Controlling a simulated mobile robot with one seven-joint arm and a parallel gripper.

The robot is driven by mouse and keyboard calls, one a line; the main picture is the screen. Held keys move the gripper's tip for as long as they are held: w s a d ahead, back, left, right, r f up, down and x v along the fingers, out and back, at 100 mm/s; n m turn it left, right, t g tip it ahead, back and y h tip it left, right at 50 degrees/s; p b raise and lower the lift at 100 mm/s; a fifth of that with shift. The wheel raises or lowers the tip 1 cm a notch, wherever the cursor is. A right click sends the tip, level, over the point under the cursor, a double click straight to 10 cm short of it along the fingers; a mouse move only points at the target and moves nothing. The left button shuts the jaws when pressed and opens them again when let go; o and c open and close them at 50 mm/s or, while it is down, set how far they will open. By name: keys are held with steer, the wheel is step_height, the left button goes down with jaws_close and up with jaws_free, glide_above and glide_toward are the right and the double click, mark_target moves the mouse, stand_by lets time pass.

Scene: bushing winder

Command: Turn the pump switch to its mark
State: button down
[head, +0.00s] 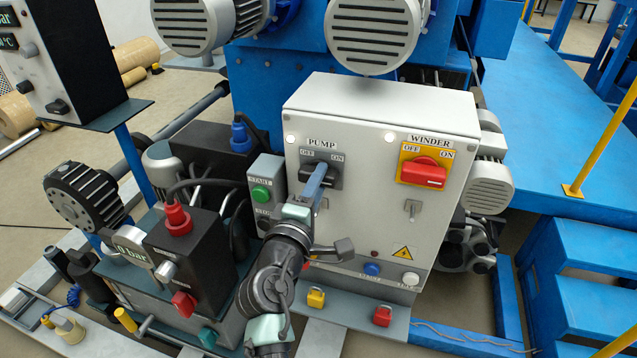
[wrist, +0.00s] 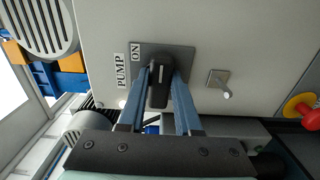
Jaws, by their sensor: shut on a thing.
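The pump switch (head: 331,172) is a black knob on a dark plate under the PUMP label, between OFF and ON, on the front of the light grey box (head: 380,110). My gripper (head: 316,182) reaches it from the front and partly hides it. In the wrist view the black knob (wrist: 160,82) with a white line sits between the two blue fingers of my gripper (wrist: 161,85). They are shut on it, one on each side. ON is readable there; OFF is hidden.
A red winder switch (head: 423,172) on a yellow plate is at right on the box. A small metal toggle (head: 412,209) is below it. A green START button (head: 261,194) is close left of my gripper.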

steer(key=shift+f, duration=0.1)
steer(key=c, duration=0.6)
jaws_free()
steer(key=p+v, duration=0.3)
steer(key=v, duration=1)
